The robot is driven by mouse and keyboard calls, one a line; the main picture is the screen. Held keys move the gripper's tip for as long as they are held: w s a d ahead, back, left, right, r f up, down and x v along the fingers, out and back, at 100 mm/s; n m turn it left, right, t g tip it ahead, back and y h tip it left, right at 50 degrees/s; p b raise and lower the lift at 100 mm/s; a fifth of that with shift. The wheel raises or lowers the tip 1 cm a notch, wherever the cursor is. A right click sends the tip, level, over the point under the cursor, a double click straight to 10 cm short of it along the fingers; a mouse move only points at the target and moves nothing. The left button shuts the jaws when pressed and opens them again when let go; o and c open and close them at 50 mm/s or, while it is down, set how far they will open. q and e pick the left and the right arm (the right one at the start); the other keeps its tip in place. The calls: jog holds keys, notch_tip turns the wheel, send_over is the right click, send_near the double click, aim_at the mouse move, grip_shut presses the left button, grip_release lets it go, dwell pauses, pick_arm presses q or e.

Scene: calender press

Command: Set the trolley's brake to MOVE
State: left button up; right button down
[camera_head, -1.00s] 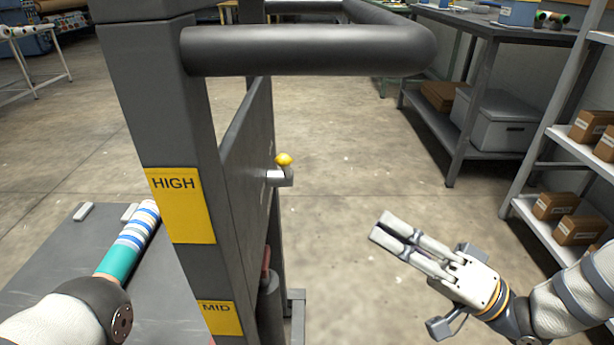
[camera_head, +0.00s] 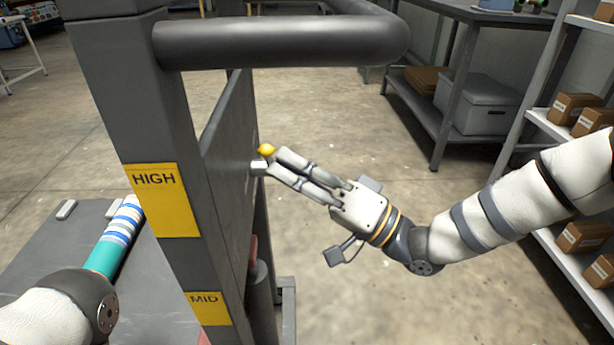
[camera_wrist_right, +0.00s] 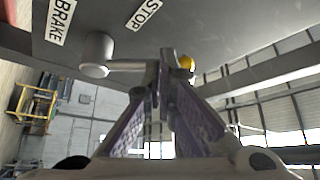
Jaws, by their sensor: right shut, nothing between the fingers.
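The trolley (camera_head: 140,110) is a dark grey frame at the left of the head view. Its brake lever, with a yellow knob (camera_head: 266,150), sticks out from the side panel. In the right wrist view the lever runs right from a round grey pivot (camera_wrist_right: 97,52) to the yellow knob (camera_wrist_right: 187,62). A BRAKE label (camera_wrist_right: 60,20) and a STOP label (camera_wrist_right: 144,14) show there; no MOVE label shows. My right gripper (camera_head: 275,163) is shut and empty, its fingertips right beside the lever's knob end. I cannot tell whether they touch. My left gripper is not in view.
The trolley's round handle bar (camera_head: 290,42) crosses above my right gripper. A striped roll (camera_head: 116,238) lies by my left arm, over the grey deck (camera_head: 50,262). A workbench (camera_head: 455,85) and a shelf with boxes (camera_head: 540,120) stand at right. The floor between is clear.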

pick_arm(q)
jog(key=shift+r, duration=0.1)
pick_arm(e)
jog(key=shift+r, duration=0.1)
pick_arm(q)
jog(key=shift+w+r+p, duration=0.15)
jog(key=shift+r+p, duration=0.1)
jog(key=shift+p, duration=0.15)
pick_arm(e)
jog(key=shift+w+r+m+h, duration=0.1)
jog(key=shift+r+m+h, duration=0.05)
jog(key=shift+m+h, duration=0.2)
